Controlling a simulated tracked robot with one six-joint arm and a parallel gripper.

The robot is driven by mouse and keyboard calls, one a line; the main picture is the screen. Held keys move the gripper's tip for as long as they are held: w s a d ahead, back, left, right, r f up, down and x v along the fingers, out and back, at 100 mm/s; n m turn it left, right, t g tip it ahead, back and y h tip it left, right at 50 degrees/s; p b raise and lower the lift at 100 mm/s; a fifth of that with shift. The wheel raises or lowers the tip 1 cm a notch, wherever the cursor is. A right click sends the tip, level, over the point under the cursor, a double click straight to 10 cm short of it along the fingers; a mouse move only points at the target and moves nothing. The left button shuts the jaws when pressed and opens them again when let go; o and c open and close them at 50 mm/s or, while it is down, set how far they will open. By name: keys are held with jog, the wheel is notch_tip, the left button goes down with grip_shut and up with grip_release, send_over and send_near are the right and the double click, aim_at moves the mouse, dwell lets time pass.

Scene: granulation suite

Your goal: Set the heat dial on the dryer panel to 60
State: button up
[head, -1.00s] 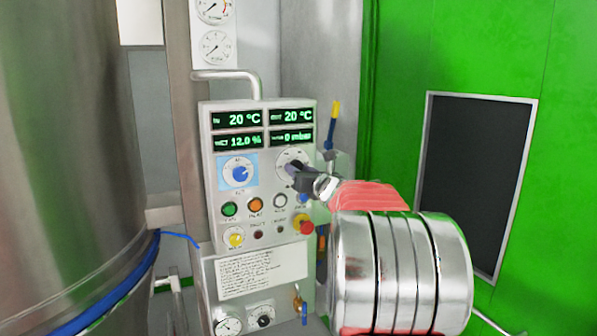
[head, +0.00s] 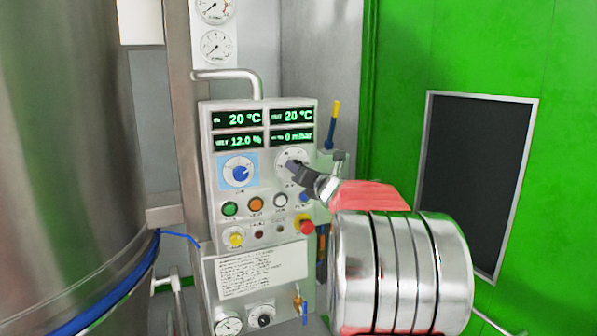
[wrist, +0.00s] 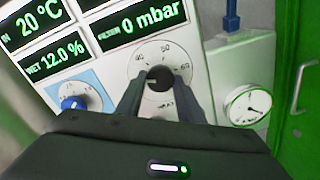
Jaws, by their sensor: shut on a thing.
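The dryer panel (head: 259,110) stands in the middle of the head view. The heat dial (head: 284,157) is on its right side, below the displays; its white face with small numbers also shows in the wrist view (wrist: 152,53). My gripper (head: 293,167) reaches it from the lower right. In the wrist view my gripper (wrist: 161,81) has one finger on each side of the black dial knob (wrist: 159,77) and is shut on it. A 60 seems to be printed on the right of the face. The fingers hide part of the knob, and I cannot read its setting.
A second dial, blue (head: 239,172), sits close on the left. Below are several push buttons and a red stop knob (head: 306,227). A valve with a blue-yellow handle (head: 333,125) stands right of the panel. A large steel vessel (head: 65,150) fills the left.

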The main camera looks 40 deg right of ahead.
jog(key=m, duration=2.4)
jog(key=shift+d+f+m, duration=0.1)
jog(key=shift+f+m, duration=0.15)
jog(key=shift+m, duration=0.15)
jog(key=m, duration=0.3)
jog(key=shift+f, duration=0.1)
jog(key=shift+m, duration=2.3)
jog(key=o, duration=1.1)
jog(key=shift+r, duration=0.25)
jog(key=shift+c, duration=0.2)
